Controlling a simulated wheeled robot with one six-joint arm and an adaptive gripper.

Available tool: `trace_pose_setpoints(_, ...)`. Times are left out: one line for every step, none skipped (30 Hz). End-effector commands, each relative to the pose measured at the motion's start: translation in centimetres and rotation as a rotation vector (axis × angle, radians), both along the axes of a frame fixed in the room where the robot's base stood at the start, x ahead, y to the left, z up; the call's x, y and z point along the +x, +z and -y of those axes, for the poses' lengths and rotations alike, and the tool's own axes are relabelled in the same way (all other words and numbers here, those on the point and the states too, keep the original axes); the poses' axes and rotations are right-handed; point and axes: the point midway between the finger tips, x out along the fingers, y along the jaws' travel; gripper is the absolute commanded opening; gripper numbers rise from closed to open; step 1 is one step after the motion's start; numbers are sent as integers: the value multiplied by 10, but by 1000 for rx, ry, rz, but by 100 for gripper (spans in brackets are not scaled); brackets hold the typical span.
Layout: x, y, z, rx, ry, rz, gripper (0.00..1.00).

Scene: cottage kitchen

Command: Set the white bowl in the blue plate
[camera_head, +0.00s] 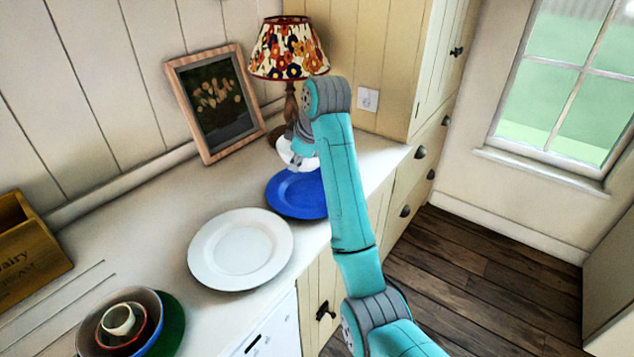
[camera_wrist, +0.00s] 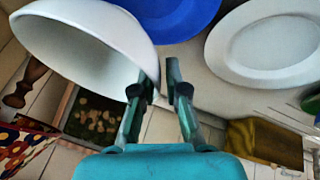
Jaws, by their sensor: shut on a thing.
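The white bowl (camera_head: 286,154) is held up at the far side of the blue plate (camera_head: 290,198), close in front of the lamp in the head view. My gripper (camera_head: 301,148) is shut on the bowl's rim. In the wrist view the bowl (camera_wrist: 85,40) fills the upper left, and the fingers (camera_wrist: 163,82) pinch its edge. The blue plate lies flat on the counter and also shows at the top of the wrist view (camera_wrist: 172,18). My arm hides the plate's right edge. The exact height of the bowl over the counter is hard to tell.
A white plate (camera_head: 240,250) lies nearer than the blue one. Nested bowls (camera_head: 90,338) sit on a green plate (camera_head: 170,325) at lower left. A lamp (camera_head: 288,50) and a framed picture (camera_head: 215,103) stand behind, and a wooden crate (camera_head: 30,245) is at left.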

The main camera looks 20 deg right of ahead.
Motion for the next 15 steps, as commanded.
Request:
trace_pose_setpoints(-1,0,0,-1,2,2,0)
trace_pose_setpoints(-1,-1,0,0,2,1,0)
trace_pose_setpoints(-1,-4,0,0,2,0,0)
trace_pose_setpoints(-2,-6,0,0,2,0,0)
trace_pose_setpoints(-2,-10,0,0,2,0,0)
trace_pose_setpoints(-2,-15,0,0,3,-1,0)
trace_pose_setpoints(-2,-19,0,0,3,-1,0)
trace_pose_setpoints(-2,-24,0,0,3,-2,0)
trace_pose_setpoints(-2,-32,0,0,3,-2,0)
trace_pose_setpoints(-2,-37,0,0,3,-2,0)
trace_pose_setpoints(-2,-42,0,0,3,-2,0)
trace_pose_setpoints(-2,-49,0,0,3,-1,0)
trace_pose_setpoints(-2,-53,0,0,3,-1,0)
trace_pose_setpoints(-2,-57,0,1,3,-1,0)
trace_pose_setpoints(-2,-60,0,0,2,0,0)
